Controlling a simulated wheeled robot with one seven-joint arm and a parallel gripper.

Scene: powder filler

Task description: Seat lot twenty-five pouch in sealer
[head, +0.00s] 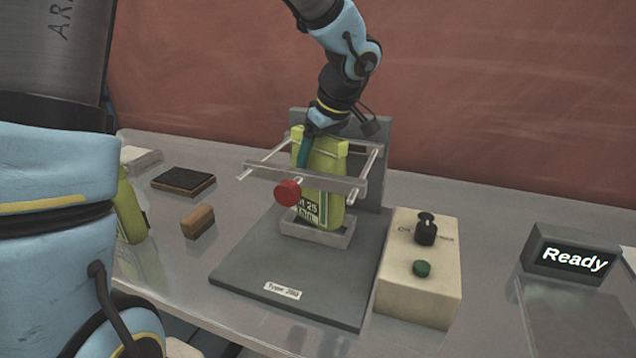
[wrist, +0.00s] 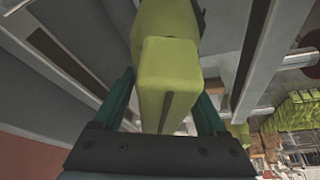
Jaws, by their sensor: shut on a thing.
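A yellow-green pouch (head: 326,166) with a label reading in part "25" stands upright in the sealer (head: 286,277). Its lower end is at the small grey tray (head: 318,233), and the sealer's metal bar frame (head: 318,183) passes across its front. I cannot tell whether its bottom rests fully in the tray. My gripper (head: 306,150) is shut on the pouch near its top, coming from above and behind. In the wrist view the pouch (wrist: 166,80) lies between the two teal fingers of my gripper (wrist: 165,100).
A red knob (head: 287,192) sits on the bar frame. A control box (head: 420,270) with a black switch and green button stands right of the sealer. A display (head: 572,257) reads "Ready". Another green pouch (head: 130,210), a brown block (head: 198,221) and a dark pad (head: 184,181) are at left.

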